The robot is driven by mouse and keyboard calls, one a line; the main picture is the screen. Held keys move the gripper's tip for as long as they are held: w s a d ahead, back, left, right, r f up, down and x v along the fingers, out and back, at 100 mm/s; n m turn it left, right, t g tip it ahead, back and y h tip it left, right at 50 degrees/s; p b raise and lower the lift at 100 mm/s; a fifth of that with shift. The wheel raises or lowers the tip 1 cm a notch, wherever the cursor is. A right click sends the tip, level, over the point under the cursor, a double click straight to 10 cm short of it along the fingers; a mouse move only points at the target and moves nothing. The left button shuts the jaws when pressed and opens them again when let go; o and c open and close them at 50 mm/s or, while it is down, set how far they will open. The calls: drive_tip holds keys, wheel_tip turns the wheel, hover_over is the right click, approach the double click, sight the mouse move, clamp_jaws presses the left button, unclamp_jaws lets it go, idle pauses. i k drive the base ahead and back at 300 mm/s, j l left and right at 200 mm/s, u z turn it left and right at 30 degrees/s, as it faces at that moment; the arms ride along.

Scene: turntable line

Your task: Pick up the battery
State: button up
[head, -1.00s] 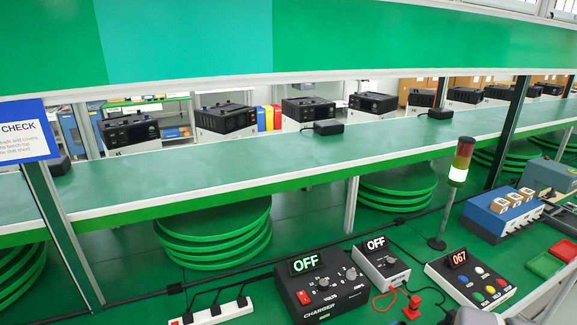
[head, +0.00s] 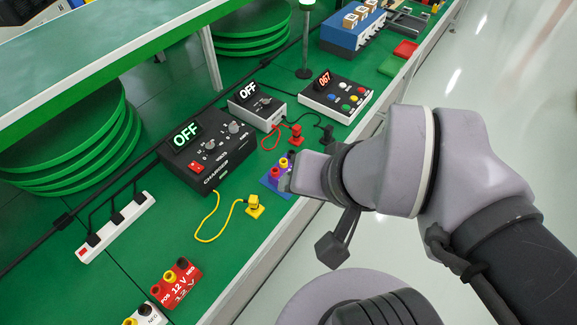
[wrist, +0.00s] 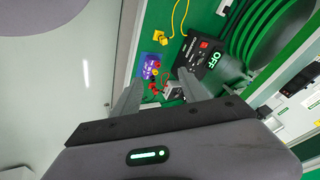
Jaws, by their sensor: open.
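A blue-purple battery (head: 270,181) with red and yellow terminals lies near the bench's front edge, partly hidden by my gripper (head: 291,176). In the wrist view the blue battery (wrist: 149,66) shows beyond my open gripper (wrist: 160,78), toward the left finger; nothing is between the fingers. A red battery (head: 182,280) marked 12 V lies further along the bench at lower left. A white battery (head: 148,316) beside it is cut off by the frame's bottom edge. I cannot tell whether my gripper touches the blue battery.
A black charger (head: 212,160) reading OFF stands behind the blue battery, with a smaller grey OFF unit (head: 257,108) beside it. A yellow clip (head: 254,207) on a cable lies close to the battery. A button box (head: 336,96) reads 067. A power strip (head: 115,227) lies at left.

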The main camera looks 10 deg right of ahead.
sight(284, 165)
drive_tip(key=i+u, duration=0.15)
drive_tip(key=u, duration=0.25)
drive_tip(key=i+l+u, duration=0.15)
drive_tip(key=u, duration=0.2)
drive_tip(key=i+l+u, duration=0.15)
drive_tip(key=u, duration=0.25)
